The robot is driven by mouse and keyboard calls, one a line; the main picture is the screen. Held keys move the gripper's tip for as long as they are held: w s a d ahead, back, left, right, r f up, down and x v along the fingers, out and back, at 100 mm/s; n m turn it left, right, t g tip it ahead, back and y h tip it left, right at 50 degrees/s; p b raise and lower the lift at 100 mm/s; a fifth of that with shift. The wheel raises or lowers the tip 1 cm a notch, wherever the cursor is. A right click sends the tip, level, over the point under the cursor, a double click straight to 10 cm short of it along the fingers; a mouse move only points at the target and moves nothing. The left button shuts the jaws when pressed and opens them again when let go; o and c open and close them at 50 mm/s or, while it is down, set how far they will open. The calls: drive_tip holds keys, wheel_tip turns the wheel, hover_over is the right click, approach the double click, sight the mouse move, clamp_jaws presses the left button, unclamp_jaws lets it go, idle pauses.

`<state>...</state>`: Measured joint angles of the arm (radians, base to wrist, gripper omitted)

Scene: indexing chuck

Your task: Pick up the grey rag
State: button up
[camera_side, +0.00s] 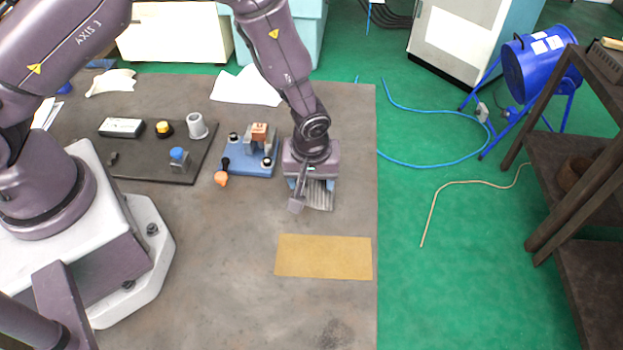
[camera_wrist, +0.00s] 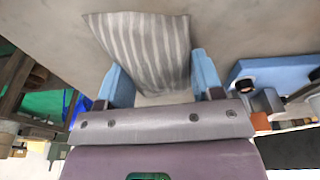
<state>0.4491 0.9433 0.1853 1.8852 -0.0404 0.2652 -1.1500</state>
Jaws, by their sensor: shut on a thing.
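The grey rag (camera_wrist: 145,45) is striped in lighter and darker grey. In the wrist view it lies between the two blue fingers of my gripper (camera_wrist: 158,80). In the side view my gripper (camera_side: 311,190) points down at the right part of the table, and the rag (camera_side: 319,196) shows below and between the fingers. My gripper is shut on the rag. The fingers hide part of the rag in the side view, and I cannot tell whether its lower edge touches the table.
A tan mat (camera_side: 324,257) lies in front of my gripper. A blue fixture (camera_side: 250,160) with an orange-handled lever stands just left of it. A dark board (camera_side: 150,165) with several parts lies further left. The table's right edge is close, and its front area is bare.

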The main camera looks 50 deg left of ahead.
drive_tip(key=shift+r, duration=0.2)
drive_tip(key=shift+r, duration=0.3)
wheel_tip(320, 180, up, 2)
drive_tip(key=shift+r, duration=0.25)
drive_tip(key=s+a+r, duration=0.3)
drive_tip(key=s+r, duration=0.6)
drive_tip(key=s, duration=0.4)
drive_tip(key=shift+s+r, duration=0.3)
drive_tip(key=shift+s, duration=0.05)
drive_tip(key=shift+a, duration=0.1)
